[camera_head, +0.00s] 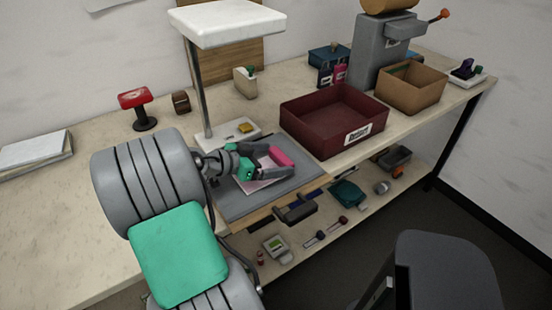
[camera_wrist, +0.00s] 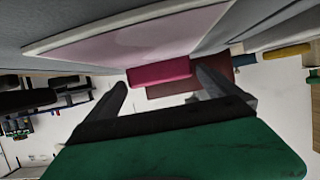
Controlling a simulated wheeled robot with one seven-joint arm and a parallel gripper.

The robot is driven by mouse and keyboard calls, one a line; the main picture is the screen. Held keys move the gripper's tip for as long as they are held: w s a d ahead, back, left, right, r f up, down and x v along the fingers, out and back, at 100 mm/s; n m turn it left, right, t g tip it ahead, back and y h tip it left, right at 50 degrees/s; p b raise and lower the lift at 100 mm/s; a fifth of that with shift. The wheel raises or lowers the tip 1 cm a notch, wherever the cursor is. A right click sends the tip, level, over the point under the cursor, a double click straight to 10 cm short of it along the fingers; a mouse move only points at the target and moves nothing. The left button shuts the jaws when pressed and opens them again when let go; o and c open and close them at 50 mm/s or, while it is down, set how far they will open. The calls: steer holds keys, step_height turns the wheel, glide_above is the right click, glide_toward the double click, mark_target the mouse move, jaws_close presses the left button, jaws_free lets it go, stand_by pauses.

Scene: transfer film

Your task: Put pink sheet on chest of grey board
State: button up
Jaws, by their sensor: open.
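A pale pink sheet with a whitish border (camera_head: 256,184) lies at the grey board (camera_head: 238,203) on the bench. It fills the upper part of the wrist view (camera_wrist: 140,42). A bright pink bar (camera_head: 281,156) stands at the sheet's edge; I cannot tell if it is attached. It also shows in the wrist view (camera_wrist: 158,73), between and beyond the fingertips. My gripper (camera_head: 273,164) is open, low over the board, with its fingers towards the bar. In the wrist view my fingers (camera_wrist: 162,84) are apart and hold nothing. My gripper partly hides the sheet and board.
A dark red bin (camera_head: 310,129) stands just right of the board, with a cardboard box (camera_head: 411,88) beyond. A white-topped lamp (camera_head: 228,22) rises behind my gripper. A red-topped stand (camera_head: 134,99) is at left. A lower shelf holds tools. A dark chair (camera_head: 446,270) stands in front.

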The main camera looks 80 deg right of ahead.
steer(key=v, duration=1)
steer(key=shift+w+a+r, duration=0.1)
steer(key=shift+w+a, duration=0.05)
steer(key=shift+w, duration=0.05)
